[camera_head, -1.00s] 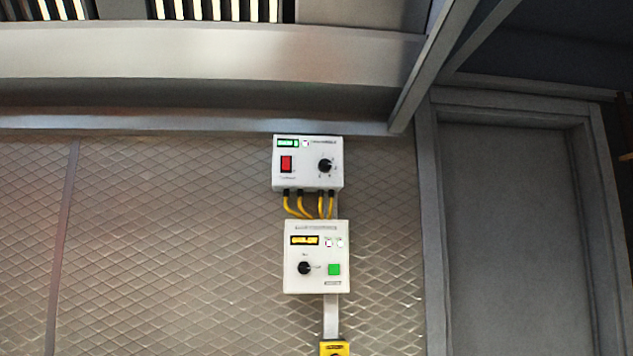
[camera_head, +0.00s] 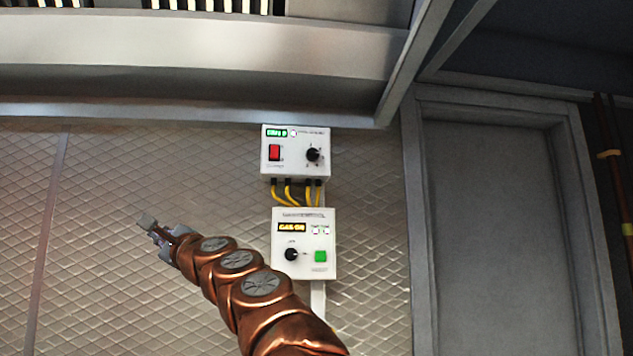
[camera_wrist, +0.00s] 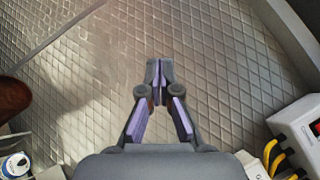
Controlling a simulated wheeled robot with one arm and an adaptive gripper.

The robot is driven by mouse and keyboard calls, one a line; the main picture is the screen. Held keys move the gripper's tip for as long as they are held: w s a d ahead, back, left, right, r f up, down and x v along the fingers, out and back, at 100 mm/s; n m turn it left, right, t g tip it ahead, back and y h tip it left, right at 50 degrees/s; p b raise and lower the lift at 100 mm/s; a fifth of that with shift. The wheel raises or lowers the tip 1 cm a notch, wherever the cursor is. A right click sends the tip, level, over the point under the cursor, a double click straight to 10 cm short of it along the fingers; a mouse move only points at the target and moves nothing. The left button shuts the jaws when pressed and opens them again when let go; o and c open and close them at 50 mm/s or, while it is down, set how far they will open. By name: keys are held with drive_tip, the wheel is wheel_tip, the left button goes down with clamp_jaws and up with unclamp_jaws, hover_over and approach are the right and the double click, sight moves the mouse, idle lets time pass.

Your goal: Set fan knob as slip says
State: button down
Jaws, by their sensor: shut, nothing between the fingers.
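The upper white control box (camera_head: 295,165) on the tiled wall has a lit green display (camera_head: 277,133), a red switch (camera_head: 274,153) and a black knob (camera_head: 313,155) with marks around it. I take this for the fan knob; its label is too small to read. The lower box (camera_head: 304,268) has an amber display reading GAS ON, another black knob (camera_head: 291,254) and a green button (camera_head: 320,256). My gripper (camera_head: 147,222) is shut and empty, left of both boxes. In the wrist view my gripper (camera_wrist: 159,70) points at bare wall. I see no slip.
Yellow cables (camera_head: 299,193) link the boxes. A metal hood (camera_head: 200,50) hangs above, and a grey door (camera_head: 490,220) stands to the right. In the wrist view, the upper box (camera_wrist: 299,130) is at right and a blue-and-white labelled container (camera_wrist: 15,165) at lower left.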

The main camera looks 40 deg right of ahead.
drive_tip(key=s+d+r+m+t+h+b, duration=0.1)
drive_tip(key=s+d+r+m+t+h, duration=0.1)
drive_tip(key=d+r+m+h, duration=0.4)
drive_tip(key=s+d+r+m+t+h+b, duration=0.1)
drive_tip(key=d+r+m+h, duration=0.2)
drive_tip(key=d, duration=0.5)
drive_tip(key=m+g+h+p, duration=0.6)
drive_tip(key=m+h+p, duration=0.65)
drive_tip(key=m, duration=0.55)
approach(317, 156)
drive_tip(key=shift+h, duration=0.75)
drive_tip(key=w+d+b, duration=0.1)
drive_tip(key=w, duration=0.1)
drive_tip(key=w+d, duration=0.2)
drive_tip(key=shift+w+d+b, duration=0.15)
drive_tip(key=shift+w+b, duration=0.05)
drive_tip(key=shift+b, duration=0.2)
drive_tip(key=shift+s+d+r+p, duration=0.15)
drive_tip(key=shift+r+p, duration=0.6)
drive_tip(key=shift+r, duration=0.1)
drive_tip(key=shift+s+d+r+p, duration=0.1)
drive_tip(key=shift+r+p, duration=0.65)
drive_tip(key=shift+r, duration=0.1)
drive_tip(key=shift+a+r+t, duration=0.1)
drive_tip(key=shift+t, duration=0.2)
drive_tip(key=shift+n+y, duration=0.3)
drive_tip(key=shift+n, duration=0.2)
